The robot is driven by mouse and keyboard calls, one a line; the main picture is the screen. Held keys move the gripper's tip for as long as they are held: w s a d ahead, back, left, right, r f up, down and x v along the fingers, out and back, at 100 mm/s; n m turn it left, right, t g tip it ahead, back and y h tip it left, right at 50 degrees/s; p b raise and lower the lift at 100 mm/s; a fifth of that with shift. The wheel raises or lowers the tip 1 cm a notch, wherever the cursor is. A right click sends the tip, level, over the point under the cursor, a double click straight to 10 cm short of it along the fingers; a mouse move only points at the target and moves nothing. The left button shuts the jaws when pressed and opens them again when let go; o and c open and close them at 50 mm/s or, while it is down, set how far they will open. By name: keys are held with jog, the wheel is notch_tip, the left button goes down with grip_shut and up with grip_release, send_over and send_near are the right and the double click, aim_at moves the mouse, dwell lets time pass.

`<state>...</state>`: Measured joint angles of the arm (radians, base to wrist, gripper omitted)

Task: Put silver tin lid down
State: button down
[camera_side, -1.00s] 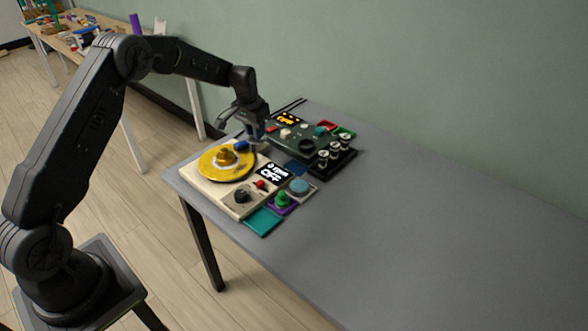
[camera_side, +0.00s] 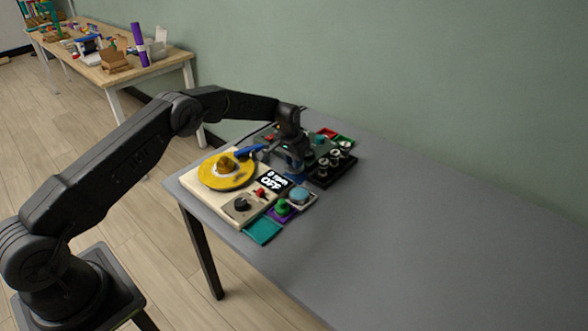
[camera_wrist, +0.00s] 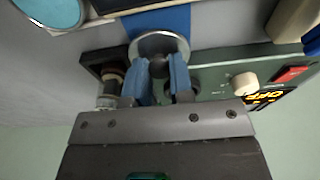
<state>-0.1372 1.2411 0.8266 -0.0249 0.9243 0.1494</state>
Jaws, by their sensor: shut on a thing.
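The silver tin lid (camera_wrist: 154,42) is a round, shiny disc at the top middle of the wrist view. In the side view my gripper (camera_side: 293,166) is low between the turntable panel and the black tray. The lid cannot be made out there.
The yellow turntable (camera_side: 213,180) carries a brown lump, left of my gripper. A black tray (camera_side: 322,181) with several small posts stands right. A light-blue disc (camera_side: 299,194) and green knob (camera_side: 282,207) lie in front. The grey table (camera_side: 430,240) is clear to the right.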

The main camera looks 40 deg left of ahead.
jog(key=shift+f, duration=1.7)
jog(key=shift+f, duration=0.15)
jog(key=c, duration=1)
grip_release()
